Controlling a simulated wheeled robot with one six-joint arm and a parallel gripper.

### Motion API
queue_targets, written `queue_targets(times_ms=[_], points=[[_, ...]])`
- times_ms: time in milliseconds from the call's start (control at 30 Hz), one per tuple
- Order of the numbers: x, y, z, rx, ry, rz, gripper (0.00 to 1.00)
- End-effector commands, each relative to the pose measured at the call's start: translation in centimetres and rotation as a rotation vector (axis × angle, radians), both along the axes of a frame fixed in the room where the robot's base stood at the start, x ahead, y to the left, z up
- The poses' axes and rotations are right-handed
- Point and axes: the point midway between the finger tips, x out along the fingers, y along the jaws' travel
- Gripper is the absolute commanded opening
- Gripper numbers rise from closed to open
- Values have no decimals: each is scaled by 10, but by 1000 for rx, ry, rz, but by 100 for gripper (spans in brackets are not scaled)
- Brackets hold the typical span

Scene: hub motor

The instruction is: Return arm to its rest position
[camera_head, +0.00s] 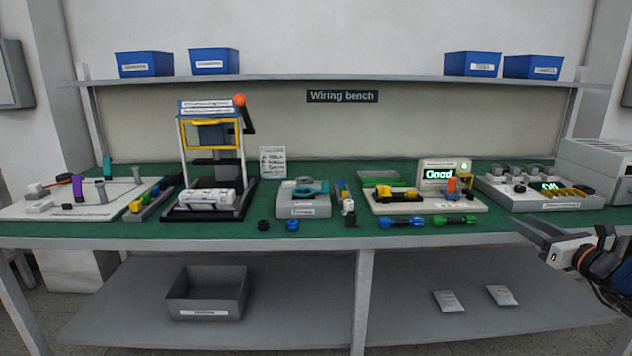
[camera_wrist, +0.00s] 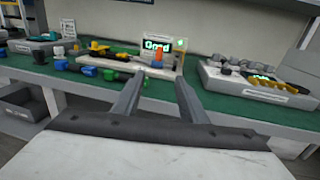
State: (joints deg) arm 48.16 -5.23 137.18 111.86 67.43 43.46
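My gripper (camera_head: 537,229) is at the right of the head view, in front of the bench's front edge. Its fingers point left toward the bench. In the wrist view my gripper (camera_wrist: 158,88) shows two grey fingers standing apart with nothing between them. The green-topped wiring bench (camera_head: 330,227) lies beyond the fingertips. My gripper appears to touch nothing on the bench.
A tester reading "Good" (camera_head: 438,172) stands right of centre, with blue and green connectors (camera_head: 455,221) before it. A grey unit with a green display (camera_head: 545,201) is nearest my gripper. A press (camera_head: 211,150) stands at left. A grey bin (camera_head: 207,293) sits on the lower shelf.

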Motion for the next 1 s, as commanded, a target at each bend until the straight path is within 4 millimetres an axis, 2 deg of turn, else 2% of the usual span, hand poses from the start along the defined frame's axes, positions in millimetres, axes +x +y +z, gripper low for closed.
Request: queue_targets(times_ms=[67, 267, 433, 567, 767, 867, 900, 1000], points=[[0, 0, 0, 0, 0, 0, 39], [-1, 29, -2, -70, 20, 65, 39], [-5, 59, -6, -150, 43, 137, 39], [-11, 92, -11, -239, 64, 217, 39], [-32, 158, -24, -448, 95, 397, 39], [-55, 201, -36, -618, 108, 534, 39], [-68, 219, -43, -698, 111, 598, 39], [-101, 254, -60, -906, 107, 754, 39]])
